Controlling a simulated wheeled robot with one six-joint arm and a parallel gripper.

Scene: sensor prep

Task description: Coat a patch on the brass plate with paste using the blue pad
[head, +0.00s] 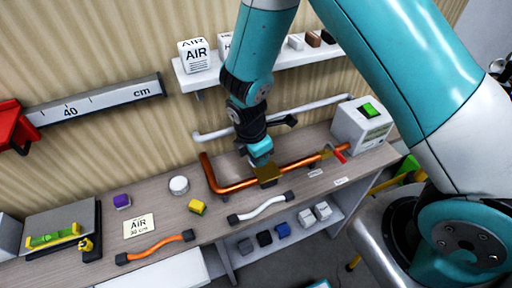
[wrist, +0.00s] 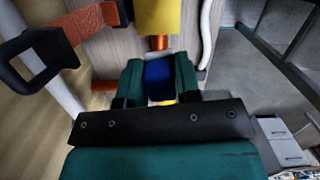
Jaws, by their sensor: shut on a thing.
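My gripper (head: 260,152) is over the bench, just above and left of the brass plate (head: 268,175) that sits on the copper pipe. In the wrist view my gripper (wrist: 160,82) has its two teal fingers shut on the blue pad (wrist: 159,79). The brass plate (wrist: 158,17) shows beyond the pad at the top of the wrist view, with a visible gap between them. The pad cannot be made out in the head view. I cannot tell whether any paste is on the pad or the plate. A white round tub (head: 179,185) stands on the bench; its contents are unclear.
The bent copper pipe (head: 232,188) runs along the bench. A grey box with a green switch (head: 362,125) stands right.

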